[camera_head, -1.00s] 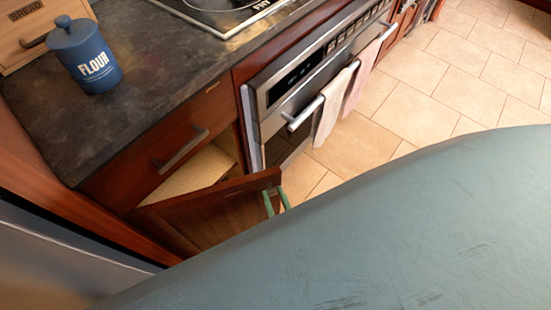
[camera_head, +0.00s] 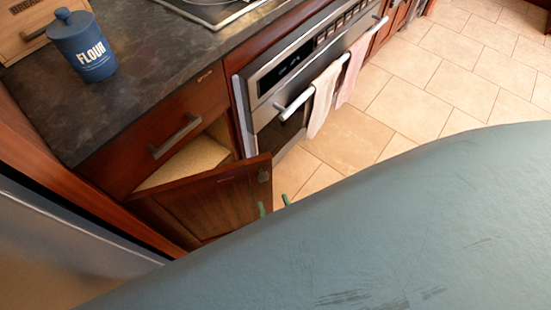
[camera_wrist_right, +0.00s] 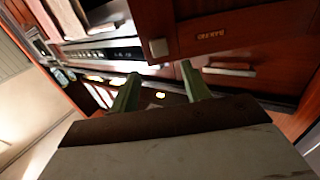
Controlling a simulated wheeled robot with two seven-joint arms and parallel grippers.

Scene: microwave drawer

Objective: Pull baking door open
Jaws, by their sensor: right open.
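The baking door (camera_head: 205,200) is a dark red-brown wooden cabinet door under a drawer, standing partly open with a pale shelf showing behind it. A small dark knob (camera_head: 263,176) sits near its upper free corner. In the right wrist view, the door (camera_wrist_right: 250,30) carries a "BAKING" label and its square knob (camera_wrist_right: 158,47) lies just beyond the fingertips. My right gripper (camera_head: 274,203) shows only as green fingertips beside the door's free edge. In the right wrist view, my right gripper (camera_wrist_right: 160,71) is open with nothing between its fingers. My left gripper is out of view.
The oven (camera_head: 290,85) with its bar handle and hanging towels stands right of the cabinet. The drawer handle (camera_head: 176,137) juts out above the door. A blue flour canister (camera_head: 82,48) stands on the dark counter (camera_head: 120,110). Tiled floor (camera_head: 440,80) is clear at right.

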